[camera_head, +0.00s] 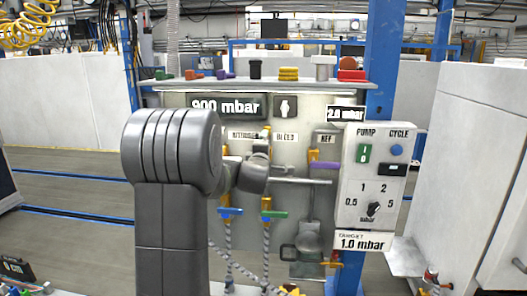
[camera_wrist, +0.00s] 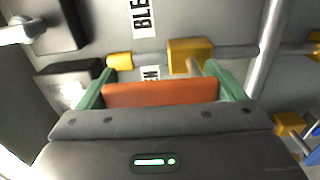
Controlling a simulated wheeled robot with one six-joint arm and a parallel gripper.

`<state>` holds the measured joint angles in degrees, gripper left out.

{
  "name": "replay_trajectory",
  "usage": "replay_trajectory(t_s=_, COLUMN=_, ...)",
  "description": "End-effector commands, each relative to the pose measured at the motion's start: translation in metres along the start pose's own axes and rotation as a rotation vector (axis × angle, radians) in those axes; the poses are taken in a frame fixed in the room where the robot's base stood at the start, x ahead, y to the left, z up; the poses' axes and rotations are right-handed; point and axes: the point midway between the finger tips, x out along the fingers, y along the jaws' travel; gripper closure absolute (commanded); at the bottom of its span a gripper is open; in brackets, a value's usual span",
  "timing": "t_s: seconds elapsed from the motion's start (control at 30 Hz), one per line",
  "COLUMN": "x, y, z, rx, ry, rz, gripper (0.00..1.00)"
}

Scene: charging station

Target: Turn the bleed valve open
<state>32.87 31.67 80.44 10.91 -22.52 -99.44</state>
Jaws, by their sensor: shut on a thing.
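The bleed valve shows in the wrist view under a white label starting "BLE" (camera_wrist: 142,18). Its orange-red lever handle (camera_wrist: 160,94) lies across the picture, roughly along the line of the pipe behind it. A yellow valve body (camera_wrist: 190,54) shows behind the handle. My gripper (camera_wrist: 162,82) is shut on the orange-red handle, with one green finger at each end of it. In the head view my arm and wrist cover the gripper and the valve; only the BLEED label (camera_head: 286,136) shows above them.
A purple handle (camera_head: 323,166) is right of my wrist. A blue handle (camera_head: 230,211) and a green handle (camera_head: 272,213) are below. The pump control box (camera_head: 355,215) stands close on the right. A grey pipe (camera_wrist: 268,45) crosses near my gripper.

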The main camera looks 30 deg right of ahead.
Motion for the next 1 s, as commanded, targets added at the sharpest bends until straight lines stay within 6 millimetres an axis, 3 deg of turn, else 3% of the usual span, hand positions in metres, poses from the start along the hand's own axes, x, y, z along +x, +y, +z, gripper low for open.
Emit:
replay_trajectory(t_s=0.57, x=-0.0002, y=-0.0025, z=0.0003, rx=-0.030, ry=0.001, rz=-0.006, gripper=0.52)
replay_trajectory(t_s=0.6, x=-0.0002, y=-0.0024, z=0.0004, rx=-0.030, ry=0.001, rz=-0.006, gripper=0.03)
replay_trajectory(t_s=1.0, x=-0.0081, y=-0.0013, z=0.0003, rx=-0.028, ry=0.000, rz=-0.001, gripper=0.00)
